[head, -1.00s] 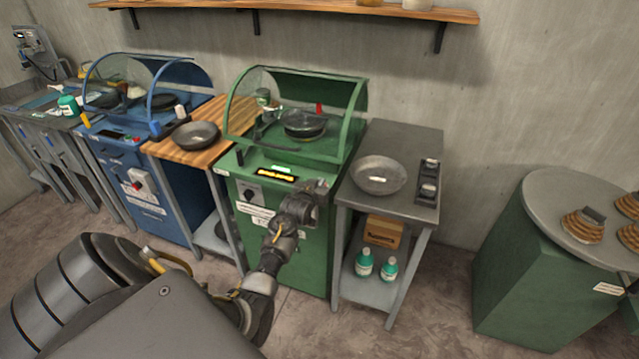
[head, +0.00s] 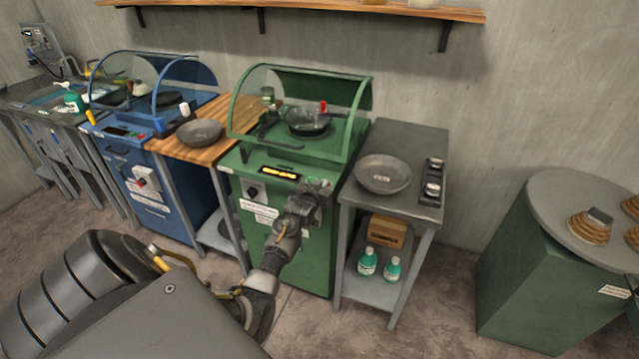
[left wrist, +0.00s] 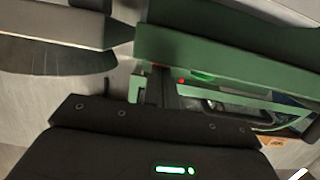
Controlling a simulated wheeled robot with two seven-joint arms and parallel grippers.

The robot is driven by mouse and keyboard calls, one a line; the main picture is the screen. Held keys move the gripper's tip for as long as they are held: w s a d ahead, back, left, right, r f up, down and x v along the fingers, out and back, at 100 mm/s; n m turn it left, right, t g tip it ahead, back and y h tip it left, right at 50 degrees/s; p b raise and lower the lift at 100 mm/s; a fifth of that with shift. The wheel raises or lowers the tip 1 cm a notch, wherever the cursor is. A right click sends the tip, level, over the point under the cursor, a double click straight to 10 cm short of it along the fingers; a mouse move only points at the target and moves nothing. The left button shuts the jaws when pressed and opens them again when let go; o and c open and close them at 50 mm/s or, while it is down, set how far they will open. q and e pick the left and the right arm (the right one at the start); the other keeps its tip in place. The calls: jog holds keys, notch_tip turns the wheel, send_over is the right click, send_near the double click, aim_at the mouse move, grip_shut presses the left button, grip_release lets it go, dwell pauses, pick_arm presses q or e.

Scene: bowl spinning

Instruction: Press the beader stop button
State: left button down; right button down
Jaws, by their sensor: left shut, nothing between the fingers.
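The green machine (head: 270,225) stands in the middle of the head view, with a clear hood over a dark bowl (head: 308,122). Its front panel has a lit yellow display (head: 279,173) and a dark knob (head: 252,191). My left gripper (head: 322,186) is at the right end of this panel, shut and empty; it covers that part, so no stop button shows clearly in the head view. In the left wrist view the shut fingers (left wrist: 161,78) point at the green machine's edge. A small red spot (left wrist: 181,81) and a green glow (left wrist: 204,76) lie just beside them. Contact cannot be told.
A grey side table (head: 405,140) with a metal bowl (head: 383,174) stands close on the gripper's right. A wooden-topped table (head: 190,152) and a blue hooded machine (head: 165,207) are on the left. A green stand (head: 525,265) is at the far right, with open floor before it.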

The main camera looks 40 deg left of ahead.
pick_arm(q)
notch_tip(320, 180, up, 4)
jog(key=p, duration=0.4)
jog(key=shift+r, duration=0.15)
jog(key=b+v, duration=0.2)
jog(key=v, duration=0.8)
